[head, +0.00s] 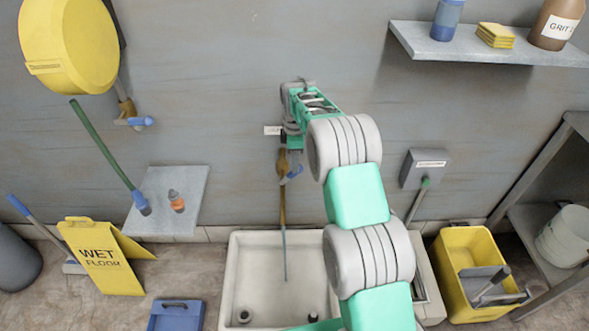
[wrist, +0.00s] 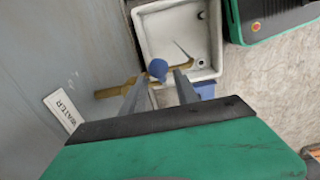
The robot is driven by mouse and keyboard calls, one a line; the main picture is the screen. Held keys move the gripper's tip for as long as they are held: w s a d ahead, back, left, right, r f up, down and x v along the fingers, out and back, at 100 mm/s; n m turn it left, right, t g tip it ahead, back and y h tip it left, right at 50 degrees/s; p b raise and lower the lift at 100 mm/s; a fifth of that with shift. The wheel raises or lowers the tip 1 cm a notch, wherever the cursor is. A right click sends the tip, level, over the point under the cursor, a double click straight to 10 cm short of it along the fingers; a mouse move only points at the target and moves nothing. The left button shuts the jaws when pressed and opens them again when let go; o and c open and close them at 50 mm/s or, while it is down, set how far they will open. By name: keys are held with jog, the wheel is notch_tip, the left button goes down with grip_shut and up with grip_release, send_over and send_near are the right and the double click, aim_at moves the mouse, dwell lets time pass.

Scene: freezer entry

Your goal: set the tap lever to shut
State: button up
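The brass tap (head: 283,190) is on the wall above the white sink, and a thin stream of water (head: 285,255) runs from it into the basin. Its blue lever (head: 294,172) points down to the right in the head view. In the wrist view the lever's rounded blue end (wrist: 157,69) shows at the fingertips, between them or just beyond; I cannot tell whether they touch it. My gripper (wrist: 163,77) is open, with its two grey fingers apart and nothing clamped. In the head view my arm partly hides the gripper and the tap's top.
The sink (head: 240,270) stands below the tap. A second tap with a blue lever (head: 136,122) is on the wall at left, under the yellow hose reel (head: 68,45). A wall shelf (head: 480,50) is at upper right. A yellow bucket (head: 455,260) stands right of the sink.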

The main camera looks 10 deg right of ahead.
notch_tip(320, 180, down, 4)
jog(key=shift+f, duration=0.1)
jog(key=shift+c, duration=0.6)
grip_shut()
dwell(0.9)
